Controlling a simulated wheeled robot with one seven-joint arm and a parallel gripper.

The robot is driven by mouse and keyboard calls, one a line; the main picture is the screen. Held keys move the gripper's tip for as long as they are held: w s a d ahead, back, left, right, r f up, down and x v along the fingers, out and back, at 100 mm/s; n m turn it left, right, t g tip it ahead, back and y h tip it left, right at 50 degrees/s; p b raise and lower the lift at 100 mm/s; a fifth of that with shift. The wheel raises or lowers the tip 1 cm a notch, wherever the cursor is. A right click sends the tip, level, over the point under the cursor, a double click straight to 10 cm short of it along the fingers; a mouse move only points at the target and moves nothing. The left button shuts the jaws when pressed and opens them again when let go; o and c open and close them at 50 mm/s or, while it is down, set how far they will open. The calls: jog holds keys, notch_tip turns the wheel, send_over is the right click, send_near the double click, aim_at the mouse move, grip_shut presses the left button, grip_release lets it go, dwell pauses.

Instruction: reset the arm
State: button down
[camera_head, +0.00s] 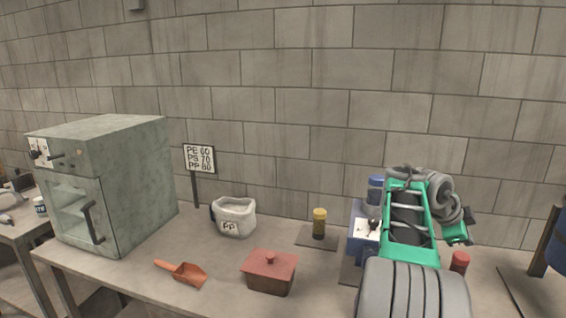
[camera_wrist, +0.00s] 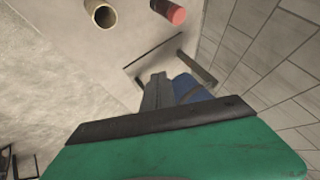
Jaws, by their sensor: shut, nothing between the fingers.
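My arm, green and grey, rises at the right of the head view and hides part of the bench there. My gripper shows in the wrist view (camera_wrist: 158,78) as dark fingers beyond the green housing. The fingers are together with nothing between them. They are in front of a blue cylinder (camera_wrist: 190,86), which they partly cover. I cannot tell the gap to it. In the head view the fingertips are not clear behind the arm.
On the bench (camera_head: 130,283) are a green oven (camera_head: 140,190), a PP bag (camera_head: 234,218), an orange scoop (camera_head: 182,273), a lidded red box (camera_head: 270,272) and a yellow-capped jar (camera_head: 319,224). A red cylinder (camera_head: 460,262) is beside my arm. A brick wall stands behind.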

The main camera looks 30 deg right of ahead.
jog(key=w+a+f+n+t+y, duration=0.1)
jog(key=a+f+n+y, duration=0.2)
jog(key=a+f+n, duration=0.5)
jog(key=w+a+f+n+y, duration=0.25)
jog(key=a+f+n, duration=0.4)
jog(key=f, duration=0.35)
jog(key=a+f+n+t+y, duration=0.15)
jog(key=a+n, duration=0.25)
jog(key=a, duration=0.9)
jog(key=a+f+n+g+y, duration=0.15)
jog(key=a+n, duration=0.25)
jog(key=a, duration=1)
jog(key=w+a+r+n+t, duration=0.1)
jog(key=a+r+n, duration=0.2)
jog(key=a, duration=0.4)
jog(key=w+a+r+n+t, duration=0.1)
jog(key=a+r+n+t, duration=0.1)
jog(key=a, duration=0.5)
jog(key=shift+w+r+n+t+y, duration=0.3)
jog(key=shift+w+r+n+y, duration=0.05)
jog(key=shift+r+n, duration=0.25)
